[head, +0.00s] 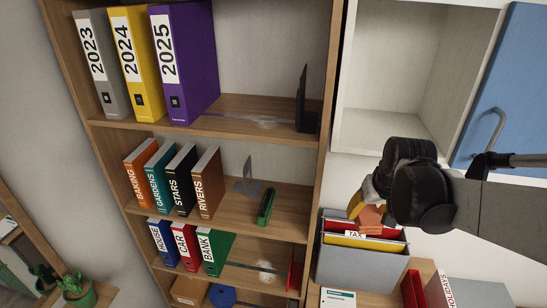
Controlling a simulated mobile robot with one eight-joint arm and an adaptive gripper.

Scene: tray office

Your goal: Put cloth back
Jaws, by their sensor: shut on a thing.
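My gripper (372,200) is at the right, in front of the white cabinet and above the grey file box. It is shut on an orange cloth (370,219), which hangs below the jaws. The cloth overlaps the back of the grey file box (355,264) in the picture; I cannot tell whether it touches it. My wrist hides most of the fingers.
A wooden bookcase (326,90) holds binders and books at the left. Pale smudges (268,122) mark its top shelf. A white cabinet (378,122) stands open, its blue door (505,85) to the right. A red holder (412,288) stands beside the file box.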

